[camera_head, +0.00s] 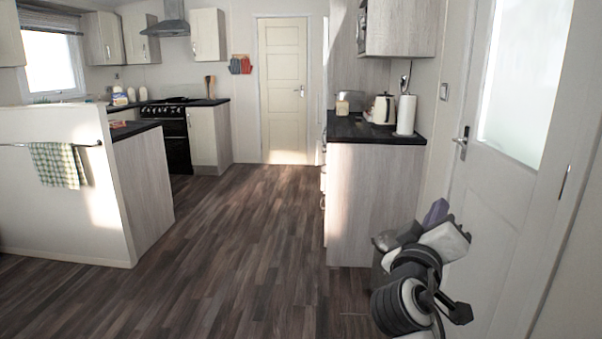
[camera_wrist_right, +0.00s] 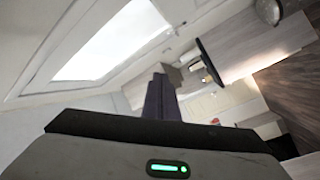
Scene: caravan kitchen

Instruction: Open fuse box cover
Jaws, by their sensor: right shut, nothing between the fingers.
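I cannot make out a fuse box or its cover for sure in either view. A small grey-framed plate (camera_head: 444,91) is on the wall left of the white door, too small to identify. My right gripper (camera_head: 436,211) is raised in front of the white door, at the lower right of the head view. In the wrist view its dark purple fingers (camera_wrist_right: 161,96) are together, with nothing between them. My left gripper is in neither view.
The white door (camera_head: 508,190) with a frosted window and a handle (camera_head: 461,142) stands on the right. A counter (camera_head: 372,200) with a kettle (camera_head: 383,109) and paper roll (camera_head: 406,115) stands left of it. The wooden floor (camera_head: 240,230) in the middle is clear.

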